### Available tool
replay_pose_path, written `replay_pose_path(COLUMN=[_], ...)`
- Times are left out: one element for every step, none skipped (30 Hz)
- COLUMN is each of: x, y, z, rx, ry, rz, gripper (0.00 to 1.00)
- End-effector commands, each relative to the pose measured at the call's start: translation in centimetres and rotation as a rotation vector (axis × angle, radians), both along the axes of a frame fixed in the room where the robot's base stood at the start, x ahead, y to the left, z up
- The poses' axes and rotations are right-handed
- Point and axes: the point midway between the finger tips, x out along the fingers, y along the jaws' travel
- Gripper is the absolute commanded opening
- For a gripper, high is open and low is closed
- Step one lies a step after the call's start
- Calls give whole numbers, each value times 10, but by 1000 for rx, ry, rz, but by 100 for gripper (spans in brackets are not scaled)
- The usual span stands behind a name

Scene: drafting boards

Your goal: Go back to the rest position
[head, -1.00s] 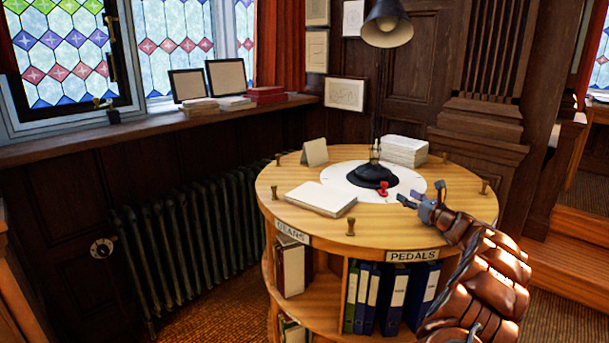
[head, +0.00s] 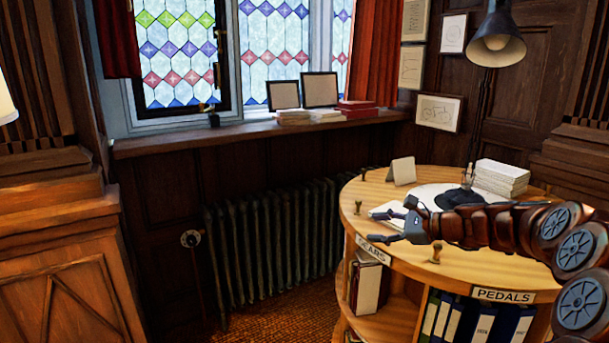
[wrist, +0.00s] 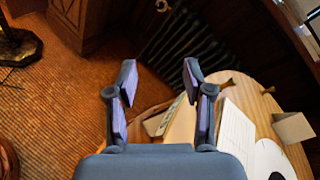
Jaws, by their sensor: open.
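My gripper (head: 388,228) is open and empty at the left part of the round wooden table (head: 385,185) in the head view. In the wrist view my gripper (wrist: 159,78) has its two fingers spread, with nothing between them. The table's edge and the carpet lie beyond the fingers. In the head view my arm reaches in from the right, across the front of the tabletop, and hides part of it. How high the gripper is above the table is hard to tell.
On the table are a paper stack (head: 502,176), a blank card (head: 401,170), a dark lamp base (head: 460,198) and small brass knobs (head: 436,253). A lamp shade (head: 497,40) hangs above. A radiator (head: 270,235) stands behind. A wooden cabinet (head: 60,270) is at left. Carpet lies between.

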Motion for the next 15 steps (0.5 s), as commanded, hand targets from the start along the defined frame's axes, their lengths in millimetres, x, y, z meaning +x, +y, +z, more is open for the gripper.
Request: replay_pose_path(x=[-17,-28,-42,-53,-65,-80,-91,-102,-118,-130,-142,-157,-169,-181,-197], y=[20,30,43,52,61,71,78,84,92,97,102,107,111,113,116], z=[2,2,1,-1,-3,-5,-6,-8,-12,-15,-17,-21,-24,-27,-32], rx=[-44,-75,-114,-145,-173,-213,-244,-272,-311,-343,-373,-411,-441,-471,-510], ry=[-9,-18,-28,-34,-38,-48,-57,-63,-71,-77,-85,-93,-100,-106,-114], rz=[57,91,137,171,205,249,283,316,361,395,428,471,504,538,582], gripper=[51,51,51,51,51,51,51,51,51,51,51,51,51,51,51])
